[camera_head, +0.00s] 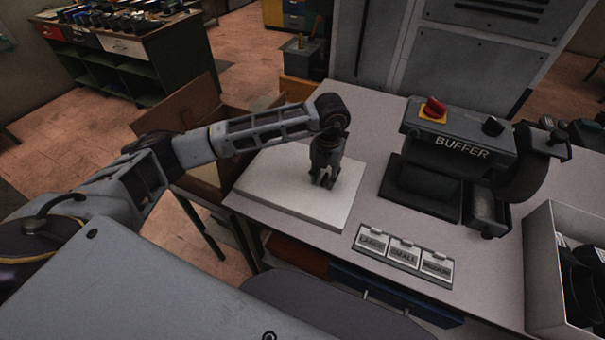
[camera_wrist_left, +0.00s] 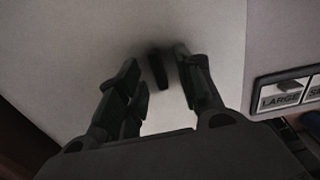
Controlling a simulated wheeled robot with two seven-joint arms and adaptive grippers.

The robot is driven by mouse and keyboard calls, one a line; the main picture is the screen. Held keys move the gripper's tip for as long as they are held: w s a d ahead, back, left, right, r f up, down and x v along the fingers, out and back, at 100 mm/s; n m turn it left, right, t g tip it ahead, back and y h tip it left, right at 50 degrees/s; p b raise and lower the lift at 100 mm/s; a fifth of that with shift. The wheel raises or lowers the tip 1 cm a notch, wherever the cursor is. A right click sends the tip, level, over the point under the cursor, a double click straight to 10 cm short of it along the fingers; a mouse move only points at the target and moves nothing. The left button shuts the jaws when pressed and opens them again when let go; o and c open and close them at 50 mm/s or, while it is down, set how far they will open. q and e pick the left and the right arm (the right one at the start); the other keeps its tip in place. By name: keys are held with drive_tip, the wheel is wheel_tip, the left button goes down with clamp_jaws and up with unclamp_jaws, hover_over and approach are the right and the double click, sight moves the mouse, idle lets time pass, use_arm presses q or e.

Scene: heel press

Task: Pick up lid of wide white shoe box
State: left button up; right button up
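A wide, flat white rectangular piece (camera_head: 265,192), which looks like the shoe box lid, lies on the left part of the grey table. Whether a box is beneath it cannot be told. My left gripper (camera_head: 323,184) points down over its right part, fingers apart, with its tips at or just above the white top. In the left wrist view the fingers (camera_wrist_left: 158,82) stand apart over the pale surface (camera_wrist_left: 75,50), with a dark patch between them. My right gripper is not in view.
A grey buffer machine (camera_head: 460,150) with a red knob stands right of the lid. A label plate (camera_head: 403,255) lies at the table's front edge. An open white box (camera_head: 545,265) with dark shoes stands at the right. An open cardboard box (camera_head: 190,105) is behind my left arm.

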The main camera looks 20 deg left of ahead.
use_arm(q)
drive_tip(key=shift+f, duration=0.35)
drive_tip(key=shift+c, duration=0.2)
clamp_jaws()
